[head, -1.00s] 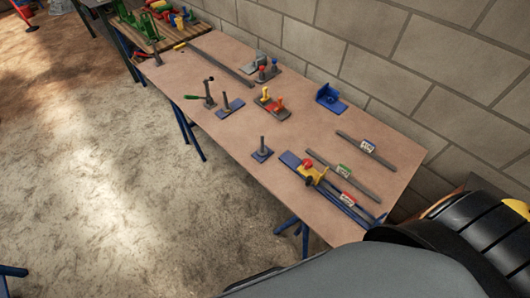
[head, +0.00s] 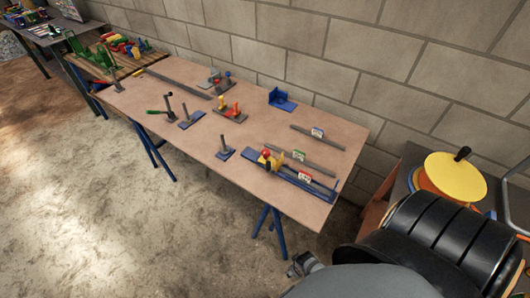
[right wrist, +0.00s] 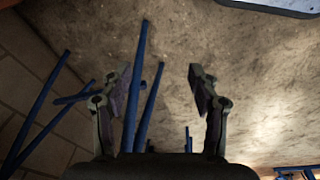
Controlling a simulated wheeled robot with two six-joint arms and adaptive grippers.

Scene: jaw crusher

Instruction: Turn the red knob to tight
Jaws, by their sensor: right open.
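A red knob (head: 266,153) sits on top of a yellow block (head: 271,163) on a blue rail fixture (head: 312,186) at the near right part of the workbench. Small label plates stand along the rails, one on the near rail (head: 305,177) and one on the grey bar behind it (head: 318,133); their text is too small to read. In the right wrist view my right gripper (right wrist: 160,72) is open and empty, its fingers spread above the floor, with blue trestle legs beyond. It is clear of the knob. My left gripper is not in view.
The wooden workbench (head: 190,143) also holds a red-and-yellow clamp block (head: 232,112), a blue bracket (head: 281,99), upright posts and a green-handled lever (head: 163,113). A block wall runs behind. A yellow disc (head: 455,176) stands at right. Floor in front is clear.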

